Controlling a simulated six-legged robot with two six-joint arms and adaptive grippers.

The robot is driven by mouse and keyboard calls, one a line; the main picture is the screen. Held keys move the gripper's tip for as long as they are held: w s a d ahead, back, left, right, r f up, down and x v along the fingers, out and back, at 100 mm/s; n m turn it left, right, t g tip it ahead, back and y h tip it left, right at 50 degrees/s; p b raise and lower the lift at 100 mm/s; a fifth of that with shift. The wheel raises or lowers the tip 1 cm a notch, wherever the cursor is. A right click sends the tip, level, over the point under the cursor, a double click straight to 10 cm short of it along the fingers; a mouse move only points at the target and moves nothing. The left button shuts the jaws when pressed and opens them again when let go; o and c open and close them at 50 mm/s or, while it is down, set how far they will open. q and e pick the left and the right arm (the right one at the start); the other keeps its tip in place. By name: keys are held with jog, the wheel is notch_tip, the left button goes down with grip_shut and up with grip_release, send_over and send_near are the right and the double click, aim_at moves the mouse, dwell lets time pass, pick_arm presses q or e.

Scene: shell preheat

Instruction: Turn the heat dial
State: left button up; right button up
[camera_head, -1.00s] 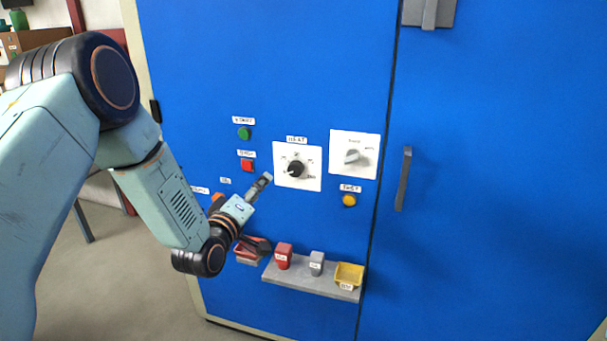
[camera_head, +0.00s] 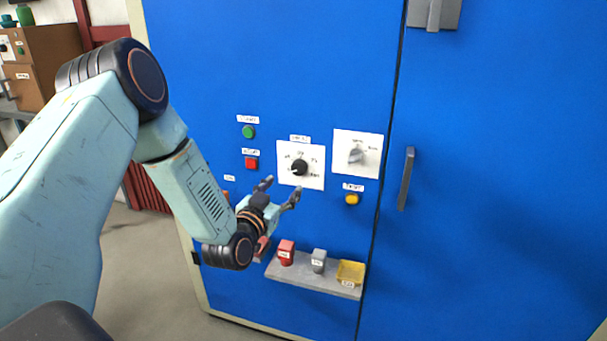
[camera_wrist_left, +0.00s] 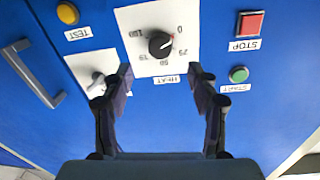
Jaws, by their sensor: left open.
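The heat dial (camera_head: 299,167) is a round black knob on a white square plate on the blue cabinet front. In the left wrist view, the picture is upside down and the heat dial (camera_wrist_left: 160,44) shows numbers around it, with a small red mark near the 0. My left gripper (camera_head: 279,190) is open and empty, just below and left of the dial. In the left wrist view its fingers (camera_wrist_left: 160,72) are spread to either side of the dial's line, with the knob beyond the tips and apart from them. My right gripper is not in view.
A second white plate with a grey knob (camera_head: 357,154) is right of the dial. Green (camera_head: 249,131) and red (camera_head: 251,163) buttons are left; a yellow one (camera_head: 352,199) is lower right. A grey shelf (camera_head: 312,280) with small items juts out below. A door handle (camera_head: 405,178) stands right.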

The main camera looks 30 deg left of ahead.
aim_at(297, 171)
pick_arm(q)
jog(key=shift+m, duration=0.8)
jog(key=w, duration=0.2)
jog(key=w+b, duration=0.1)
jog(key=w, duration=0.2)
jog(key=w+a, duration=0.1)
jog(key=w, duration=0.1)
jog(key=shift+w+b, duration=0.15)
jog(key=shift+b, duration=0.15)
jog(key=shift+w+a, duration=0.15)
jog(key=shift+w, duration=0.05)
jog(key=shift+r, duration=0.1)
jog(key=c, duration=1.2)
jog(key=shift+o, duration=0.2)
